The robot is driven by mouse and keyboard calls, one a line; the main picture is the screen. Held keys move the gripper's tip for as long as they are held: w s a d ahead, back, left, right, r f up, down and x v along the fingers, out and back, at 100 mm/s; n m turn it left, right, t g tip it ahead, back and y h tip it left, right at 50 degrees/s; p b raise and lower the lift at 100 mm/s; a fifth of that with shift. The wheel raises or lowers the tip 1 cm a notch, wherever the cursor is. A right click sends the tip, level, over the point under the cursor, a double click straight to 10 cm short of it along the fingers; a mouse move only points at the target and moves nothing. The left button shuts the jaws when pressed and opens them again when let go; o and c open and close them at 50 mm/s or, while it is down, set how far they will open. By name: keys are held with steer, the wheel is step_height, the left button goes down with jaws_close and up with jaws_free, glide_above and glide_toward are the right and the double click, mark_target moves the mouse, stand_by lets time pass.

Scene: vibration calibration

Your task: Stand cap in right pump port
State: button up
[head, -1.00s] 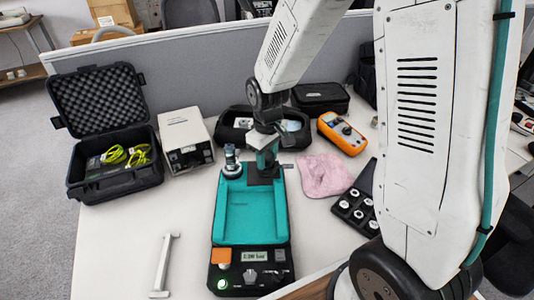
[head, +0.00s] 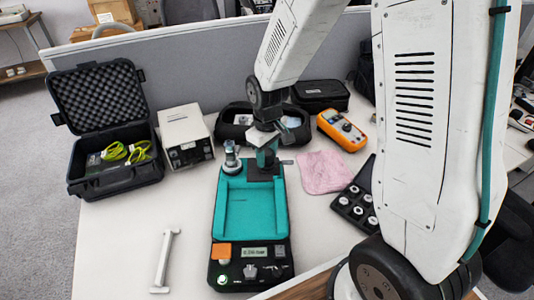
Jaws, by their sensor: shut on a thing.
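The pump (head: 251,218) is a teal-topped unit with a dark front panel, standing on the white table. A metal cylindrical fitting (head: 231,160) stands upright at its back left corner. My gripper (head: 266,160) points down over the pump's back right corner, just right of that fitting. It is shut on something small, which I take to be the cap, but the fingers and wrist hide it. The right port is also hidden beneath my gripper, so I cannot tell whether the cap touches it.
A black tray of round caps (head: 355,203), a pink cloth (head: 325,172) and an orange meter (head: 342,130) lie to the right. An open black case (head: 115,180) and a beige box (head: 186,135) stand at left. A pale metal bar (head: 165,262) lies front left.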

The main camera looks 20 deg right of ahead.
steer(key=shift+s+f, duration=0.35)
steer(key=shift+f, duration=0.15)
stand_by(0.4)
steer(key=o, duration=1.1)
steer(key=shift+d, duration=0.1)
steer(key=shift+c, duration=0.2)
steer(key=shift+a, duration=0.2)
steer(key=shift+c, duration=0.4)
steer(key=shift+w+r, duration=0.2)
steer(key=shift+r, duration=0.25)
steer(key=shift+o, duration=0.5)
step_height(320, 180, up, 8)
steer(key=shift+d+f, duration=0.1)
steer(key=shift+d, duration=0.05)
